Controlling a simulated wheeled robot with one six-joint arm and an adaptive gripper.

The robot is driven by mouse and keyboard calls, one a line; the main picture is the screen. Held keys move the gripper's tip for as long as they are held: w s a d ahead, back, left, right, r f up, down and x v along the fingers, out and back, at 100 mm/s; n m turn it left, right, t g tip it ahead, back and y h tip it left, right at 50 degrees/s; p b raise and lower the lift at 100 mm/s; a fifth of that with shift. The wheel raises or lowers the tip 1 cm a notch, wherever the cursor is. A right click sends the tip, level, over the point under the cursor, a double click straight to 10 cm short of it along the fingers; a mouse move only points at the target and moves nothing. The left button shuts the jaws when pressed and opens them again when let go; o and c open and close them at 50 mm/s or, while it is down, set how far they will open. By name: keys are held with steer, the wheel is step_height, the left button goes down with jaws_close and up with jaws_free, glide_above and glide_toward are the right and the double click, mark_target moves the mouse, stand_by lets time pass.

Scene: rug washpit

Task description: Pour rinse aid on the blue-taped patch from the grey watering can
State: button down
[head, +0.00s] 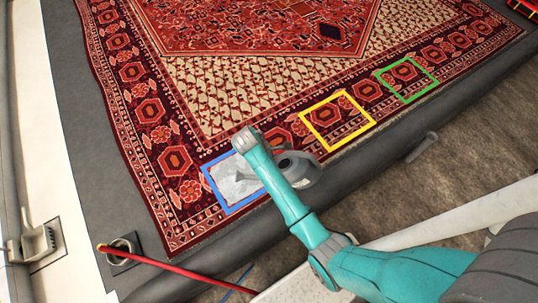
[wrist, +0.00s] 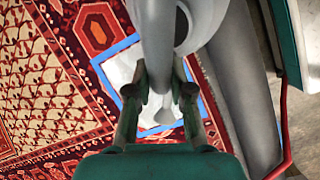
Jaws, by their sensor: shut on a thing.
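The blue-taped patch (head: 222,182) lies at the rug's near border in the head view. Its inside is covered by a pale, whitish-grey film. It also shows in the wrist view (wrist: 122,72), partly hidden by my fingers and the can. The grey watering can (head: 306,171) is right of the patch, partly hidden behind my arm, with its spout towards the patch. In the wrist view my gripper (wrist: 162,95) is shut on the can's grey handle (wrist: 156,45). The flared spout end (wrist: 155,120) shows over the patch. I cannot make out a stream.
A yellow-taped square (head: 337,121) and a green-taped square (head: 407,80) lie farther right on the patterned rug (head: 130,130). A red pole (head: 185,268) crosses the lower left. A grey rolled edge (head: 390,132) runs along the rug's near side.

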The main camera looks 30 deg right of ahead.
steer(key=s, duration=0.7)
stand_by(0.6)
stand_by(0.4)
step_height(320, 180, up, 2)
steer(key=t+y, duration=0.2)
steer(key=y, duration=0.1)
steer(key=t+y, duration=0.2)
steer(key=y, duration=0.1)
steer(key=shift+m+y, duration=0.3)
steer(key=shift+m, duration=0.1)
steer(key=shift+a, duration=0.1)
